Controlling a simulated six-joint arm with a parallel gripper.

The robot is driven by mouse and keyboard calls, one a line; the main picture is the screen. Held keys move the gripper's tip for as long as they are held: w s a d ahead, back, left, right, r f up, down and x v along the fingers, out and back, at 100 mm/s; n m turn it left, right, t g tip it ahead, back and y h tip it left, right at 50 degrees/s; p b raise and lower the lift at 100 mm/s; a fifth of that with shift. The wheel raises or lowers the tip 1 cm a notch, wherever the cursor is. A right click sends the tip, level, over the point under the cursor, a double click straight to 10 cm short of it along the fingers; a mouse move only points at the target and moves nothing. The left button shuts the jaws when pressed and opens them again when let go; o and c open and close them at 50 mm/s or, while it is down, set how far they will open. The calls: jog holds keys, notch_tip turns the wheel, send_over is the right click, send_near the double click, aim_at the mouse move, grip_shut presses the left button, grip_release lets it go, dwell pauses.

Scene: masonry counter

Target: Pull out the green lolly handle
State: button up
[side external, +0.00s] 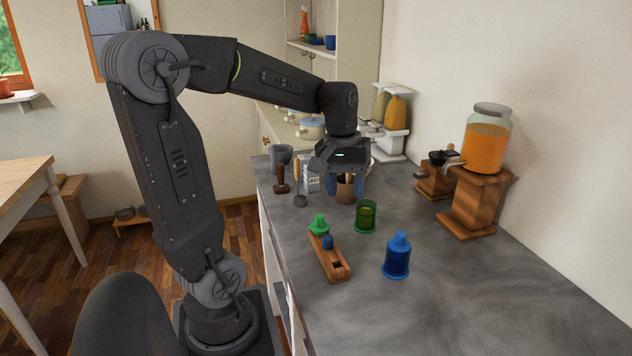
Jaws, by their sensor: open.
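The green lolly handle (319,224) stands upright at the far end of a wooden block (330,264) on the grey counter. A smaller blue handle (327,242) sits in the middle of the block, and a dark square hole shows at its near end. My gripper (346,188) points down with its blue fingers apart. It is above and beyond the green handle, a little to the right in the picture, and does not touch it. A brown pot shows between or behind the fingers; I cannot tell its exact distance from them.
A green cup (366,216) stands right of the block, and a blue capped cup (397,256) nearer. A wooden stand (474,203) bears a jar of orange contents (487,140). A ladle, a carton and a grey cup crowd the far end. The near counter is clear.

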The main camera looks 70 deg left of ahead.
aim_at(319, 215)
jog(key=s+a+f+n+h, duration=0.1)
jog(key=a+f+n+h, duration=0.1)
jog(key=a+n, duration=0.35)
jog(key=s+a+f+n+h, duration=0.1)
jog(key=a+f+n, duration=0.1)
jog(key=a, duration=0.6)
jog(key=shift+g, duration=0.4)
jog(key=shift+x, duration=4.55)
grip_shut()
jog(key=c, duration=0.6)
grip_release()
grip_shut()
